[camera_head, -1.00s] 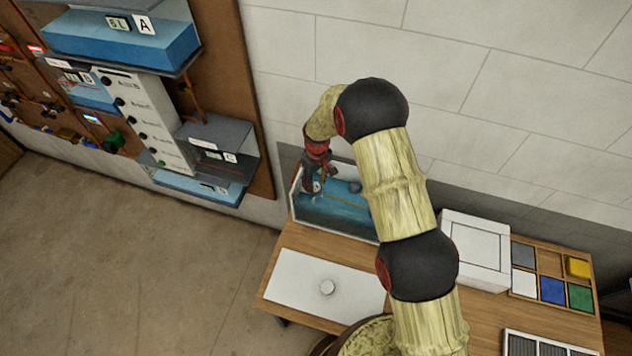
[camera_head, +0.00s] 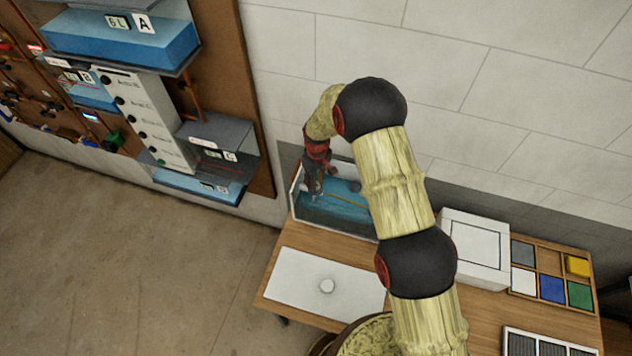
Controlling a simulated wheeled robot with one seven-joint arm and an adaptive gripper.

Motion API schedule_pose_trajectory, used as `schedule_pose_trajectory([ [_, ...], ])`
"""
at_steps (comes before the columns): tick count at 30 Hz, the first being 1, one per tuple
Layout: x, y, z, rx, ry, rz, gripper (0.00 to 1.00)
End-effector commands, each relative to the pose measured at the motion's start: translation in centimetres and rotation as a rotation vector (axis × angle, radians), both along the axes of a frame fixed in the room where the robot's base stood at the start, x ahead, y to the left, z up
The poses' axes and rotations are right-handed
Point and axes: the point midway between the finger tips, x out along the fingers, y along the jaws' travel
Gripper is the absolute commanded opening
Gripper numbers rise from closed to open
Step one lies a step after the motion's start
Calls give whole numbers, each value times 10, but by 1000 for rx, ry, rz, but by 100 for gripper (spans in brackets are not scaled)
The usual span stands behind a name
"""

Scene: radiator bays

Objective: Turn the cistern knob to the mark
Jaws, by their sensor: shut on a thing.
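The cistern (camera_head: 335,222) is an open box with blue water in it, standing at the back left of the wooden table against the wall. My gripper (camera_head: 314,194) points down into the left part of the cistern from above. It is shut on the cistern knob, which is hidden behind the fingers. The mark cannot be made out at this size. A thin yellowish rod (camera_head: 345,201) and a dark round part (camera_head: 354,186) show in the cistern, right of my gripper. My arm covers the cistern's right end.
A white box (camera_head: 474,243) and a sorting tray with coloured blocks (camera_head: 535,294) stand to the right. A board with tanks (camera_head: 225,95) hangs at the left. The floor at left is clear.

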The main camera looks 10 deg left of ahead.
Motion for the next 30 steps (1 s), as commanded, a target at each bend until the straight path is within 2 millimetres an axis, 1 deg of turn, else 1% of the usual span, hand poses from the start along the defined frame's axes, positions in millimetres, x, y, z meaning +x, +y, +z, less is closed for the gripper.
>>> schedule_pose_trajectory([
  [1,0,0,0,0,0,0,4],
  [3,0,0,0,0,0,0,0],
  [9,0,0,-1,0,0,-8,0],
  [14,0,0,-2,0,0,-51,0],
  [20,0,0,-4,1,-1,-171,0],
  [30,0,1,-3,0,0,-445,0],
])
